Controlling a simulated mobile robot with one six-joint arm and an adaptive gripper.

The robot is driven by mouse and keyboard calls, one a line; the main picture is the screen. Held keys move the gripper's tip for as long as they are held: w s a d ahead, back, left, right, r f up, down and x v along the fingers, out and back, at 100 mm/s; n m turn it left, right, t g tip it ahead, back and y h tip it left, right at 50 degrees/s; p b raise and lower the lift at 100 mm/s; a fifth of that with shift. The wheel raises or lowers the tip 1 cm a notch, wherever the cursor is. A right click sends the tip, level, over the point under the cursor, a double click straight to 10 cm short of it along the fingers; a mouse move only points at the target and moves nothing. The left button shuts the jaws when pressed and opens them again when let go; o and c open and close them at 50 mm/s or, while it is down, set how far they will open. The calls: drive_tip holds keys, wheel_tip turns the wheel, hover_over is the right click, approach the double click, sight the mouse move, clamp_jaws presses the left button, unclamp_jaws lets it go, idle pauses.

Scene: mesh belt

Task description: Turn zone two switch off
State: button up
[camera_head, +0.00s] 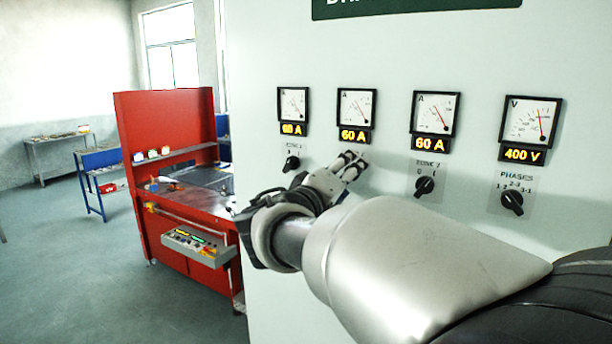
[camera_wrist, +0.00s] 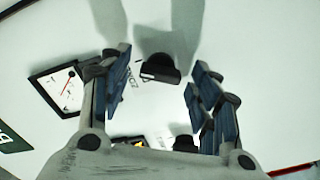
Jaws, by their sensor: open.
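The zone two switch is a black rotary knob (camera_wrist: 160,68) on the pale panel (camera_head: 270,220), seen in the wrist view between my open fingers. My gripper (camera_head: 353,163) is in front of the panel below the second meter (camera_head: 356,107) in the head view. It hides the zone two switch there. My fingers also show in the wrist view (camera_wrist: 159,72), one to each side of the knob. I cannot tell whether they touch it. The knob's pointing direction is unclear. The second display (camera_head: 352,136) reads 60 A.
Other knobs flank it: zone one (camera_head: 292,163) left, zone three (camera_head: 424,187) right, then phases (camera_head: 512,202). The zone one knob (camera_wrist: 185,143) shows low in the wrist view. Floor at far left is open.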

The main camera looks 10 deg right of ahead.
drive_tip(key=c, duration=1)
drive_tip(key=shift+c, duration=0.2)
drive_tip(key=shift+n+b, duration=1.75)
drive_tip(key=shift+n, duration=4.15)
